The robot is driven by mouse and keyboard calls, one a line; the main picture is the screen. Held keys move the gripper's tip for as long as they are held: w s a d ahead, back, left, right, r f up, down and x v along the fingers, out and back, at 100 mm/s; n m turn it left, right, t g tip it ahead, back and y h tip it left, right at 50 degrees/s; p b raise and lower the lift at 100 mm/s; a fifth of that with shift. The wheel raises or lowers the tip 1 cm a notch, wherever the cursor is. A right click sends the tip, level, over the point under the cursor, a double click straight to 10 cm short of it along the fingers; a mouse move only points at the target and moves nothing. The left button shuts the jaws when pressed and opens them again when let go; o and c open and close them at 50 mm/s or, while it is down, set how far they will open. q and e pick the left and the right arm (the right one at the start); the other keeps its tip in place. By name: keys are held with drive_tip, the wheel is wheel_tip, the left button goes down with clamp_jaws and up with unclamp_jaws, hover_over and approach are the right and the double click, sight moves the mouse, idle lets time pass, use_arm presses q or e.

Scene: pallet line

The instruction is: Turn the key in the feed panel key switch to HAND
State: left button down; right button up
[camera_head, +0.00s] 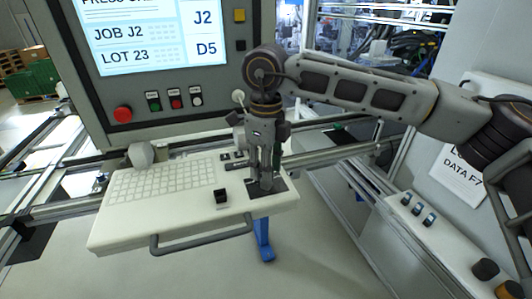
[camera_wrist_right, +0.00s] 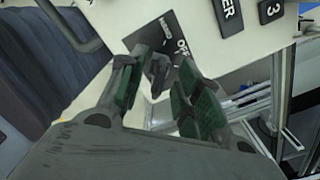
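The key switch sits on a dark plate at the right end of the white console; the plate shows in the wrist view (camera_wrist_right: 152,30) with partly hidden lettering, some of it like "TO". A grey key (camera_wrist_right: 158,72) stands up from it, its exact turn hard to read. My right gripper (camera_head: 264,184) points down over this plate and hides the switch in the head view. In the wrist view its green-padded fingers (camera_wrist_right: 157,92) stand apart on either side of the key, with gaps visible. My left gripper is not in view.
The white console (camera_head: 120,234) carries a keypad (camera_head: 160,182), a black switch (camera_head: 221,196) and a front handle (camera_head: 200,240). Behind it stands a screen panel (camera_head: 165,117) with a red button (camera_head: 122,114). A side bench (camera_head: 400,235) with switches stands at right.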

drive_tip(key=shift+f, duration=0.45)
drive_tip(key=shift+c, duration=0.4)
clamp_jaws()
